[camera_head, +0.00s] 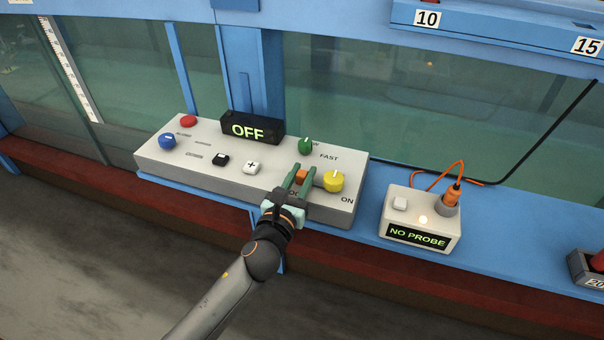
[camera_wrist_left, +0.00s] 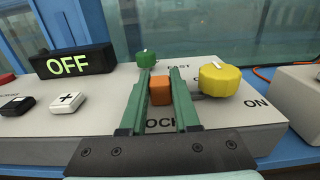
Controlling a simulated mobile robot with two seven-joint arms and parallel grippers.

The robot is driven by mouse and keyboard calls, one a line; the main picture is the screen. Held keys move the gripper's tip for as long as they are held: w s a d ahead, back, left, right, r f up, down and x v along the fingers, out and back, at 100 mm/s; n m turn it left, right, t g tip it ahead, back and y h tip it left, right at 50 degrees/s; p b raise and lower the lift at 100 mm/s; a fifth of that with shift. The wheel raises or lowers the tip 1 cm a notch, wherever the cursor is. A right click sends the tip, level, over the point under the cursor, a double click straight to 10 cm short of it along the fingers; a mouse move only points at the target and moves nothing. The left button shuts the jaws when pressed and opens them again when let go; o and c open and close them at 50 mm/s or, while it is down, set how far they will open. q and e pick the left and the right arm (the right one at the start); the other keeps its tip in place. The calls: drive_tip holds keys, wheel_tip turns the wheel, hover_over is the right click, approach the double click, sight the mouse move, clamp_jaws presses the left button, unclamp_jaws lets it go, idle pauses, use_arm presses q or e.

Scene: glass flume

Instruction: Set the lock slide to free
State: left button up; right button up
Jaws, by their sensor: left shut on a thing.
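The lock slide is an orange block (camera_wrist_left: 160,90) on the sloped top of the grey control panel (camera_head: 225,179). Lettering partly hidden by my gripper shows below it, reading "OC". My left gripper (camera_head: 300,174) reaches in from the front, with its green fingers on either side of the orange block. In the left wrist view the fingers (camera_wrist_left: 160,88) are closed against the block's sides. The block also shows between the fingertips in the head view (camera_head: 301,176). My right gripper is in neither view.
Close to the fingers are a yellow knob (camera_head: 333,181) on the right and a green knob (camera_head: 305,146) behind. A display (camera_head: 252,129) reads "OFF". A white box (camera_head: 420,219) reading "NO PROBE" stands to the right, with an orange plug and cable.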

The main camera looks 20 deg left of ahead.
use_arm(q)
clamp_jaws()
idle(0.8)
